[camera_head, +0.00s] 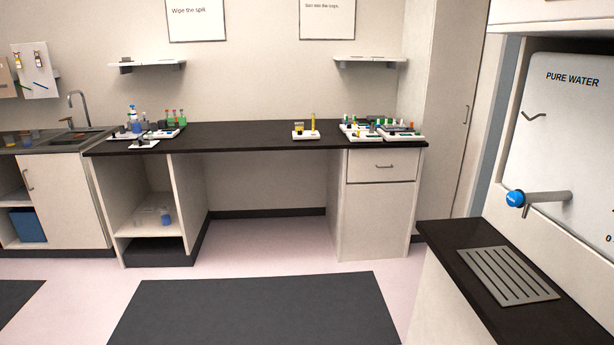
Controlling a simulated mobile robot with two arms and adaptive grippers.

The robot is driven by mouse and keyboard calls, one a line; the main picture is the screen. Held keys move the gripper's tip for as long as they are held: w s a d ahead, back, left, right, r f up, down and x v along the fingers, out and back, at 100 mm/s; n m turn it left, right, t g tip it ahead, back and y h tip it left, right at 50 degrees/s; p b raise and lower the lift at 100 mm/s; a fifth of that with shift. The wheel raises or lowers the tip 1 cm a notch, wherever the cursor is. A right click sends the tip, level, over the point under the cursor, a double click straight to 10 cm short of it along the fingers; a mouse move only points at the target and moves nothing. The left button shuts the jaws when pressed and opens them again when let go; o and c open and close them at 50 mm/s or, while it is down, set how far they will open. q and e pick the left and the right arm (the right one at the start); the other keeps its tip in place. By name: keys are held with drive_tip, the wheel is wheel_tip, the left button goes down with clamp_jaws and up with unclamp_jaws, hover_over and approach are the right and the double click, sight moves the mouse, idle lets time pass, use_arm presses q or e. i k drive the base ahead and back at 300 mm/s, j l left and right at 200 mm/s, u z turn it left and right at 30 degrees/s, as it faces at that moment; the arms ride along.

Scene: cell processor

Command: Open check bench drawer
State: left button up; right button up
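A white bench with a black top (240,134) stands across the room. Its right cabinet has a drawer (362,172) just under the top, with a small dark handle (384,167). The drawer looks shut, its front flush with the cabinet door (375,221) below it. I cannot tell from any label whether this is the check bench. Neither of my grippers is in view.
A dark mat (254,311) lies on the pink floor before the bench. A counter with a drain grate (506,275) and a blue-knobbed tap (516,198) juts in at right. Trays of labware (380,129) stand on the bench's right end. A sink cabinet (62,193) is at left.

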sight(379, 164)
drive_tip(key=i, duration=2)
